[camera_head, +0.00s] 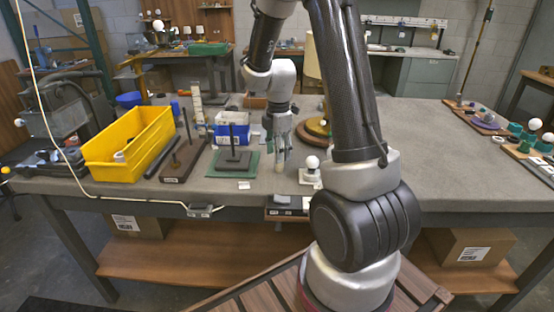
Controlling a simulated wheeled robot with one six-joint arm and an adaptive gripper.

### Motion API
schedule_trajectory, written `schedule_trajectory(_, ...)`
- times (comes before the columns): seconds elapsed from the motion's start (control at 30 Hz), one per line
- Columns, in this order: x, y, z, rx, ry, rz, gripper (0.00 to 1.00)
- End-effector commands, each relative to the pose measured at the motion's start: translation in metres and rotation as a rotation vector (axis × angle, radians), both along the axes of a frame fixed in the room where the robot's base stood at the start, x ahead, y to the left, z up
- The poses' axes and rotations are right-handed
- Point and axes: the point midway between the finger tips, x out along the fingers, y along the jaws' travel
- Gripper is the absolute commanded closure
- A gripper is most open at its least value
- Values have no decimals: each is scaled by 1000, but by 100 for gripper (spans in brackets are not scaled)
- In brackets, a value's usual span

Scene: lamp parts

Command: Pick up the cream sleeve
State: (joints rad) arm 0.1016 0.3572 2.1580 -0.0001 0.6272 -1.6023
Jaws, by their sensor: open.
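My gripper (281,153) points down over the front middle of the grey workbench, its fingers open. A small pale upright piece (280,167) shows right at the fingertips. It looks like the cream sleeve, but the fingers partly hide it. I cannot tell whether the fingers touch it.
A white bulb on a pale base (312,163) stands close to the right of my gripper. To the left are a green mat (217,171) with a dark stand, a dark rod stand (183,160) and a yellow bin (128,145).

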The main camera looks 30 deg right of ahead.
Motion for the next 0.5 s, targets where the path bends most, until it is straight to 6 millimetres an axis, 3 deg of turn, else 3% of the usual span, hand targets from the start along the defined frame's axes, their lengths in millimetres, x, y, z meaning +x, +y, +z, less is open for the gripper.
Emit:
schedule_trajectory(0.23, 1, -3, -37, 0, 2, 0, 53)
schedule_trajectory(0.5, 2, -3, -42, 0, -1, -1, 53)
